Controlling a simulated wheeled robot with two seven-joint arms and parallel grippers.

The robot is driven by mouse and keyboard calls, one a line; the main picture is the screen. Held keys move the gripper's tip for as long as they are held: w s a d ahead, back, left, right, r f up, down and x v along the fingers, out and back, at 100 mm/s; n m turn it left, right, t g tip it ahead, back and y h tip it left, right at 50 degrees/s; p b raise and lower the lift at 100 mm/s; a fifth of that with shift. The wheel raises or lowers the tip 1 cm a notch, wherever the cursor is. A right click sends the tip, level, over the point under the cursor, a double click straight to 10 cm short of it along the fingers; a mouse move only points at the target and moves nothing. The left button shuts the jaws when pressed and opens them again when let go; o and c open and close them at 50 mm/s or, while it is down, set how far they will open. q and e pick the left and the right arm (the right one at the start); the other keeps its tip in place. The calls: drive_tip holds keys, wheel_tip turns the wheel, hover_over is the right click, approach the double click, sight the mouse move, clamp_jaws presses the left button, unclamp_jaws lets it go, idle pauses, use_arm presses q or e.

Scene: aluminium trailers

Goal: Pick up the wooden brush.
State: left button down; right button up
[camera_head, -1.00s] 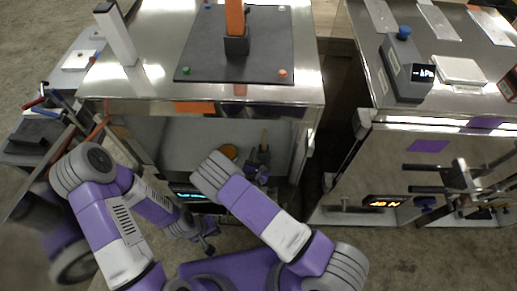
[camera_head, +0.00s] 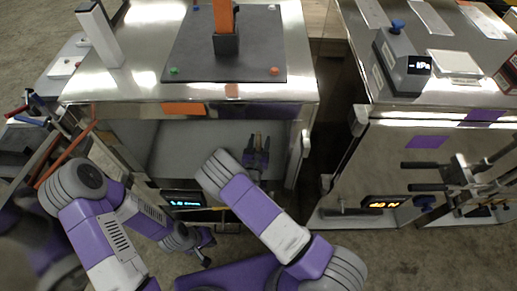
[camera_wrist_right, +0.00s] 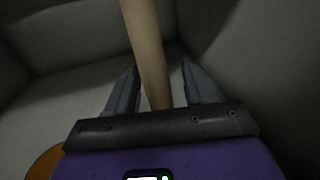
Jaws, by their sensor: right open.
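The wooden brush shows as a plain wooden handle (camera_wrist_right: 147,50) in the right wrist view, standing between the two grey fingers of my right gripper (camera_wrist_right: 163,88). Gaps show on both sides of the handle. Its lower end is hidden behind the gripper body. In the head view the handle (camera_head: 258,142) is a short brown strip inside the open compartment, with the right gripper (camera_head: 257,153) around it and open. My left gripper (camera_head: 208,250) is low in front of the left trailer, its fingers apart and empty.
The grey-walled compartment (camera_head: 185,140) sits under the steel trailer top (camera_head: 140,75). An orange-brown round thing (camera_wrist_right: 45,163) shows at the lower left of the wrist view. A second trailer (camera_head: 380,150) stands to the right, across a narrow dark gap.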

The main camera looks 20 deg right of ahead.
clamp_jaws()
wheel_tip(320, 180, up, 10)
drive_tip(key=p, duration=0.4)
drive_tip(key=s+r, duration=0.3)
drive_tip(key=s, duration=0.9)
drive_tip(key=shift+d+r+m+h, duration=0.15)
drive_tip(key=shift+d+m+h, duration=0.15)
drive_tip(key=shift+d, duration=0.1)
